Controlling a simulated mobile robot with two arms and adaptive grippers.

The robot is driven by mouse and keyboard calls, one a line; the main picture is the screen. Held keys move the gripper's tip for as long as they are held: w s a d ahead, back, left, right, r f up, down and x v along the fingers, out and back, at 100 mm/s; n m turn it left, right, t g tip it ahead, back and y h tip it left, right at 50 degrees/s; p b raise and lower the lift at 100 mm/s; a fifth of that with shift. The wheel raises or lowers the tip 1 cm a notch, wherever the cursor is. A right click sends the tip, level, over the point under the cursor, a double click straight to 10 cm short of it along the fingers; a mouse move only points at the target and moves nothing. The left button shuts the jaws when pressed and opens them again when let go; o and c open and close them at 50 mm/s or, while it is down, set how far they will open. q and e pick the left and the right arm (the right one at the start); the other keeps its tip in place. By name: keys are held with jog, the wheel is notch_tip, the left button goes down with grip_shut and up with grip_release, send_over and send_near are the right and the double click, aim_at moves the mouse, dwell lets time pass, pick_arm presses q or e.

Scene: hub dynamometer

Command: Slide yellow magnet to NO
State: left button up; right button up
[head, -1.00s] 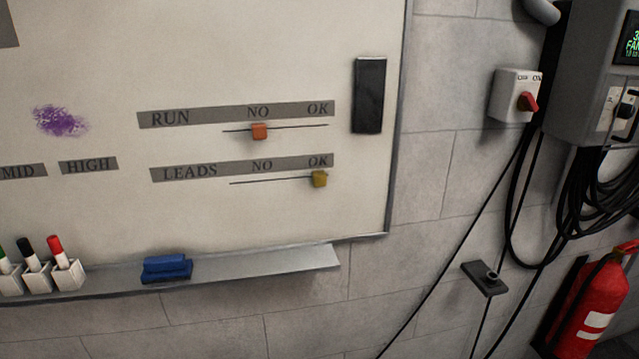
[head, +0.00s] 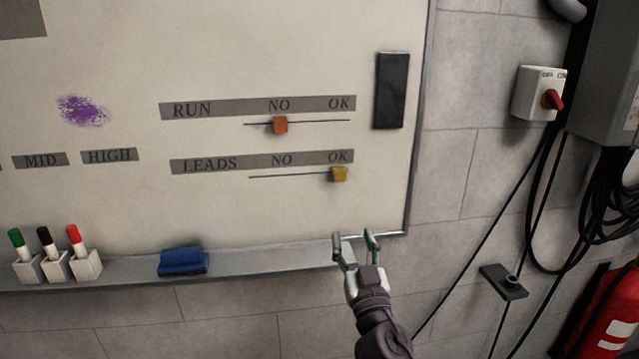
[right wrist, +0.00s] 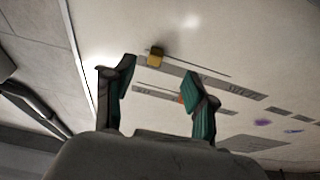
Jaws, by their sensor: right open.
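The yellow magnet (head: 339,174) sits on the LEADS slide line (head: 290,177) at its right end, under the OK mark (head: 340,157). The NO mark (head: 281,160) is to its left on the same grey strip. My right gripper (head: 355,236) is open and empty, below the magnet near the board's lower edge and apart from it. In the right wrist view the yellow magnet (right wrist: 156,57) shows beyond the open fingers (right wrist: 160,88), nearer the left finger. My left gripper is not in view.
An orange magnet (head: 280,125) sits on the RUN line above, under its NO. A tray ledge (head: 265,258) runs below the board with a blue eraser (head: 183,262) and markers in white holders (head: 58,265). A black bar (head: 391,90) is at the board's right side.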

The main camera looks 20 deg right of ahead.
aim_at(340, 179)
jog(key=shift+t, duration=0.4)
jog(key=r+p+x, duration=0.1)
jog(key=x, duration=0.3)
jog(key=p+x, duration=0.2)
jog(key=x, duration=0.2)
jog(key=s+r+p+x, duration=0.1)
jog(key=x, duration=0.4)
jog(key=shift+s+a+r+p, duration=0.1)
jog(key=shift+a+r+p, duration=0.05)
jog(key=shift+r+p, duration=0.2)
jog(key=shift+w+r, duration=0.1)
jog(key=shift+w, duration=0.55)
jog(key=shift+c, duration=0.3)
grip_shut()
